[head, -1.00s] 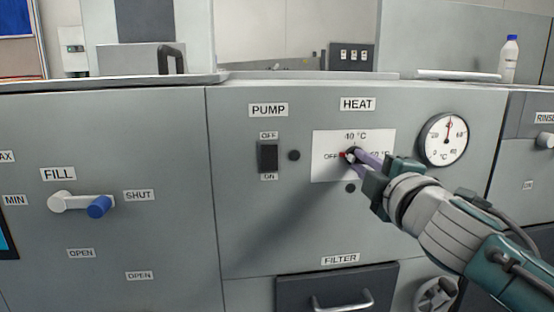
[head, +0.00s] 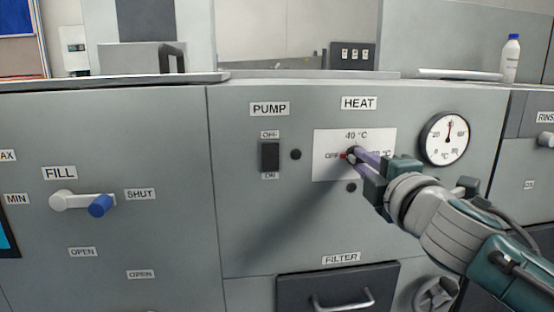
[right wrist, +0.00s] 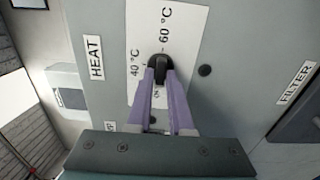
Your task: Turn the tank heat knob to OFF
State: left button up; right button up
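The heat knob is small and black with a red mark, on a white dial plate (head: 325,170) under the HEAT label in the head view. The red mark (head: 345,155) points left, beside the word OFF. My right gripper (head: 354,158) reaches it from the lower right, fingertips at the knob. In the right wrist view the black knob (right wrist: 159,66) sits between the tips of the two purple fingers (right wrist: 160,76), which look closed on its sides. The fingers hide part of the dial plate. My left gripper is not in view.
Left of the dial are a PUMP switch (head: 269,156) and a FILL lever with a blue end (head: 100,206). A round temperature gauge (head: 444,139) is close to the right, above my right arm. A FILTER drawer handle (head: 343,303) sticks out below.

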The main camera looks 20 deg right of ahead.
jog(key=o, duration=0.4)
jog(key=shift+c, duration=0.2)
jog(key=p+v, duration=0.1)
jog(key=v, duration=0.9)
jog(key=shift+d, duration=0.1)
jog(key=shift+p, duration=0.3)
